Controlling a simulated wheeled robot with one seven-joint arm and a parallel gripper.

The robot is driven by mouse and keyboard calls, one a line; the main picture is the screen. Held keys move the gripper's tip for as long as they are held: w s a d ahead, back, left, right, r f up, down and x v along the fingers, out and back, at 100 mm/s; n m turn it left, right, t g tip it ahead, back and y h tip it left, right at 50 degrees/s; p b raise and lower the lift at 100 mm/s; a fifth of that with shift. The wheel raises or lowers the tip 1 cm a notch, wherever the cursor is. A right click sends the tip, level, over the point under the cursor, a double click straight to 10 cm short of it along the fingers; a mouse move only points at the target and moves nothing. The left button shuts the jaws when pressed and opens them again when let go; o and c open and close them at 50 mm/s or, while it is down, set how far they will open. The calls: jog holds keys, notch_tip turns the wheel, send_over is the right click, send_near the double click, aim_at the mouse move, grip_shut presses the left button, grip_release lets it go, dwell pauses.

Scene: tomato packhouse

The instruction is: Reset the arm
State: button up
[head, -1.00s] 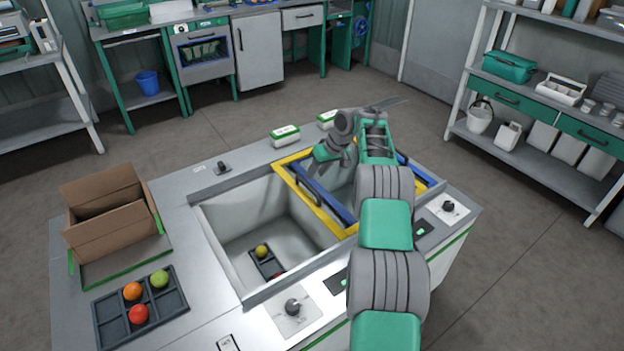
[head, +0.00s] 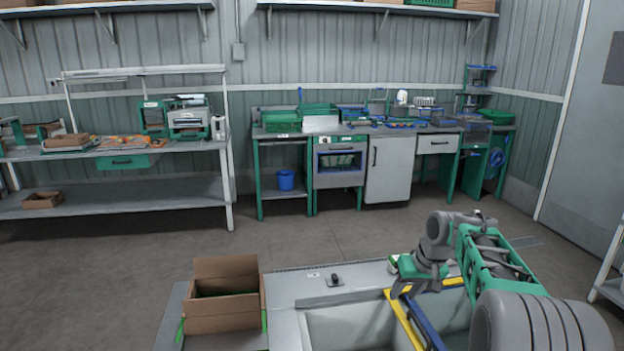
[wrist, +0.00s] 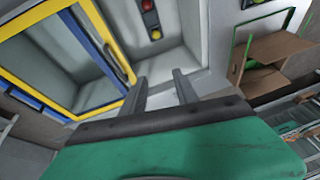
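My gripper (head: 402,290) is above the chest, near the yellow-framed lid (head: 397,306). In the wrist view my gripper (wrist: 161,88) shows two grey fingers spread apart with nothing between them, so it is open and empty. The yellow lid frame (wrist: 60,14) and the blue lid frame (wrist: 40,104) lie to the left there. Beyond the fingers is the chest's pale well (wrist: 188,55), with a dark tray holding a red tomato (wrist: 147,5) and a yellow-green one (wrist: 155,34).
An open cardboard box (head: 222,316) stands on the worktop left of the well; it also shows in the wrist view (wrist: 275,56). A bench with a blue bucket (head: 286,180) and a shelf unit (head: 120,203) stand along the back wall. Floor between is clear.

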jog(key=s+a+r+p, duration=0.1)
jog(key=s+a+r, duration=0.25)
jog(key=s, duration=0.25)
jog(key=s+a+r+p, duration=0.1)
jog(key=s+a+r, duration=0.1)
jog(key=s+a, duration=0.35)
jog(key=s+f+h+p, duration=0.1)
jog(key=s+f+h, duration=0.1)
jog(key=s, duration=1.5)
jog(key=shift+s+a+f+m+g+p, duration=0.2)
jog(key=shift+a+f+m+g+p, duration=0.1)
jog(key=shift+f, duration=0.4)
